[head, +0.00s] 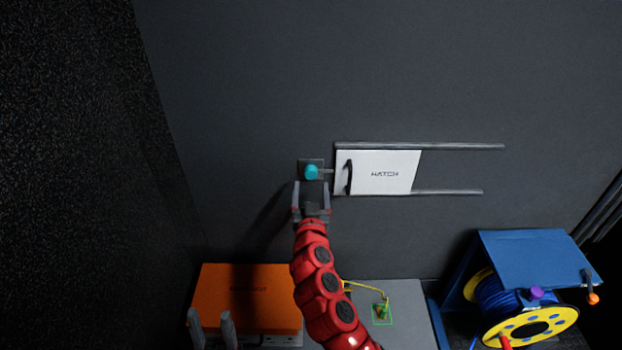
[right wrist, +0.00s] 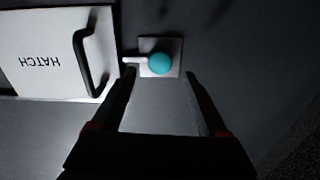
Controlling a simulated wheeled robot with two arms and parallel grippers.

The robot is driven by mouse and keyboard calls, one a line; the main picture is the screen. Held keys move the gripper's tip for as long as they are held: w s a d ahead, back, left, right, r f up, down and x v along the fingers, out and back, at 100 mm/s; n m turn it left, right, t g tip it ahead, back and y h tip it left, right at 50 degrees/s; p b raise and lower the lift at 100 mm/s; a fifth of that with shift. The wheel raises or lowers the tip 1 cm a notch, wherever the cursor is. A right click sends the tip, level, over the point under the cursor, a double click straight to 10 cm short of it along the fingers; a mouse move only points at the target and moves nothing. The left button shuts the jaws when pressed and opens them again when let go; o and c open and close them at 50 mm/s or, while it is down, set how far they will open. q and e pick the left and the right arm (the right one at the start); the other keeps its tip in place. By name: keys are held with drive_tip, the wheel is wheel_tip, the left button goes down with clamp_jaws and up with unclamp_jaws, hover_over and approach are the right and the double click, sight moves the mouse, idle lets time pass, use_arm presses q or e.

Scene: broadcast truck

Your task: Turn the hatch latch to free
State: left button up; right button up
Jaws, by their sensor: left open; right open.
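The hatch latch is a teal knob (head: 311,172) on a small grey square plate, also in the right wrist view (right wrist: 159,64). A short pale bar runs from it towards the white hatch (head: 397,172), reaching close to its edge. The hatch, with a black handle, shows partly in the right wrist view (right wrist: 45,50). My right gripper (head: 311,187) is open at the latch. In the right wrist view its fingertips (right wrist: 160,76) lie either side of the knob's line; I cannot tell whether they touch it. My left gripper (head: 210,318) is open and empty at the lower left.
Two grey rails (head: 455,146) run along the hatch's upper and lower edges on the dark wall. Below are an orange case (head: 235,290), a grey surface (head: 412,310) with a yellow cable (head: 368,291), and a blue stand (head: 535,255) with a cable reel (head: 530,328).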

sight(311, 176)
drive_tip(key=shift+w, duration=2.45)
drive_tip(key=shift+c, duration=0.4)
clamp_jaws()
